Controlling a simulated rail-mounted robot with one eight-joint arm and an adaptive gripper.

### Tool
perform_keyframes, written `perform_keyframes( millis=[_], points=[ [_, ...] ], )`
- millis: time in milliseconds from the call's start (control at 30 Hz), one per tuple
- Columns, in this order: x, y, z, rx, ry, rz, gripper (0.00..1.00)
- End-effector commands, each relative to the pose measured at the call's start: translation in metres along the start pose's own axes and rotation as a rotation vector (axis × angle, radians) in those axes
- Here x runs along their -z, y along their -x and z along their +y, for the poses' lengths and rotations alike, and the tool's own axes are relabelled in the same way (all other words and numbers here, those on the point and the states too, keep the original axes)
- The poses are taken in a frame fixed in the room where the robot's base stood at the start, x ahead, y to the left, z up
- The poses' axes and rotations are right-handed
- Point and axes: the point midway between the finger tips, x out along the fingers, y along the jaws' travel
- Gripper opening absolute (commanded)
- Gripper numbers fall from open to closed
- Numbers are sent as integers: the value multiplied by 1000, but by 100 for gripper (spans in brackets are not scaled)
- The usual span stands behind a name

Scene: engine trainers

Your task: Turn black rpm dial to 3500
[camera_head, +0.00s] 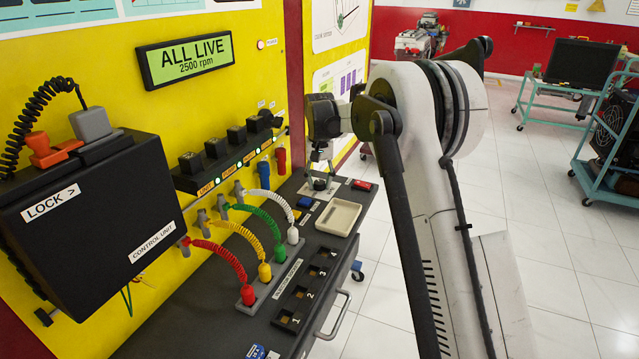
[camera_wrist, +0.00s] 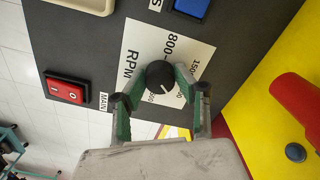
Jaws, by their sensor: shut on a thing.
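The black rpm dial (camera_wrist: 161,76) sits on a white plate (camera_wrist: 150,52) marked RPM, with "800" and "1500" legible. In the wrist view my gripper (camera_wrist: 158,84) has its green-padded fingers on either side of the dial, shut on it. The dial's white pointer line faces toward the lower right of that view; its exact reading is hard to tell. In the head view my gripper (camera_head: 320,172) reaches down over the dial at the far end of the bench. The display (camera_head: 186,58) reads "ALL LIVE 2500 rpm".
A red main switch (camera_wrist: 67,90) and a blue button (camera_wrist: 191,8) are near the dial. A beige tray (camera_head: 338,217) lies in front of it. Several coiled cables (camera_head: 262,222) arch above the bench at left. A yellow wall (camera_head: 225,95) stands behind.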

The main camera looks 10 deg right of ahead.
Motion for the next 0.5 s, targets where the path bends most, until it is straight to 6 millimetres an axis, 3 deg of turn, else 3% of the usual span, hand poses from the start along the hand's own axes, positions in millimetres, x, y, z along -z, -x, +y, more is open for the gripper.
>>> perform_keyframes(
  millis=[500],
  points=[
    [0,0,0,0,-484,1,3]
  ],
)
